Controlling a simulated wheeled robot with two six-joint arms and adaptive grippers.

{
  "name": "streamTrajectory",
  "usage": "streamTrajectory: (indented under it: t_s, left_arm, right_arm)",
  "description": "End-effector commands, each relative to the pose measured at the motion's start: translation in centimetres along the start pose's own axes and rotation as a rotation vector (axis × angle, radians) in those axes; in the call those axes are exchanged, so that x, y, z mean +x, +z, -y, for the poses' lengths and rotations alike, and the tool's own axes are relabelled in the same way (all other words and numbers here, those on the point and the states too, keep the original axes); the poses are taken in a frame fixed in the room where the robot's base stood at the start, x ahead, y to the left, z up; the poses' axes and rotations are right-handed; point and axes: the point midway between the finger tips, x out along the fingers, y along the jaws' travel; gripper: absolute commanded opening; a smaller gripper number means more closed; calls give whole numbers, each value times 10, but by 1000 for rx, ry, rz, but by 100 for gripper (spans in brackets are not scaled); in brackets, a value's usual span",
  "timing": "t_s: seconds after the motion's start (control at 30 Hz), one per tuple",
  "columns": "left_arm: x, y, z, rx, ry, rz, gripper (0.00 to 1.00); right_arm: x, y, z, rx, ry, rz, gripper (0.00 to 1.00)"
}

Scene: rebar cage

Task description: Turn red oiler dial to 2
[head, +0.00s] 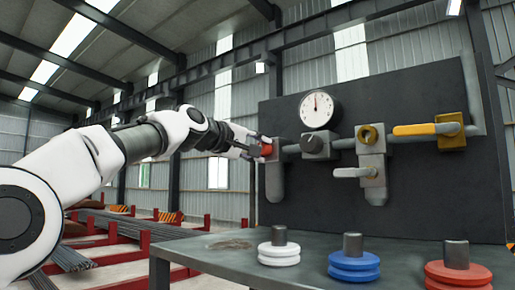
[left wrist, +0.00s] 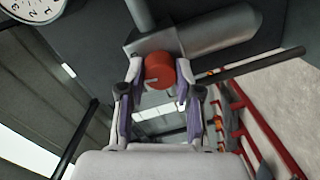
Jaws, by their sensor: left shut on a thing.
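The red oiler dial (head: 267,149) is a small red knob on the front of the grey oiler body (head: 275,183), at the left end of the pipe on the dark panel. In the left wrist view the red dial (left wrist: 160,71) sits between the two fingers of my left gripper (left wrist: 159,75), one on each side. In the head view my left gripper (head: 256,147) reaches the dial from the left and is shut on it. The fingers partly hide the dial, and no numbers on it can be read. My right gripper is not in view.
Below, a metal table (head: 215,250) bears a white weight (head: 279,251), a blue one (head: 353,264) and a red one (head: 458,274).

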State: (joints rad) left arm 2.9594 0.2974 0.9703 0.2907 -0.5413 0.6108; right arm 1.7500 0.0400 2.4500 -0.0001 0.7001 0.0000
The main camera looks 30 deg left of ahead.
Motion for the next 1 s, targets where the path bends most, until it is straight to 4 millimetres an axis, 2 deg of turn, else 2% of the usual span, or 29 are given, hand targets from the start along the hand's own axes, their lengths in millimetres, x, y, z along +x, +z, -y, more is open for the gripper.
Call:
streamTrajectory:
  t_s: [0.6,0.63,0.7,1.0]
  left_arm:
    - [-2,-3,-4,54,6,-11,0]
    - [-2,-3,-4,54,6,-11,37]
    - [-2,-2,-4,53,5,-10,59]
    - [-1,-1,-2,52,1,-6,59]
  right_arm:
    - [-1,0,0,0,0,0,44]
    - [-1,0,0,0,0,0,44]
    - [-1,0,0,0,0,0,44]
    - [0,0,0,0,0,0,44]
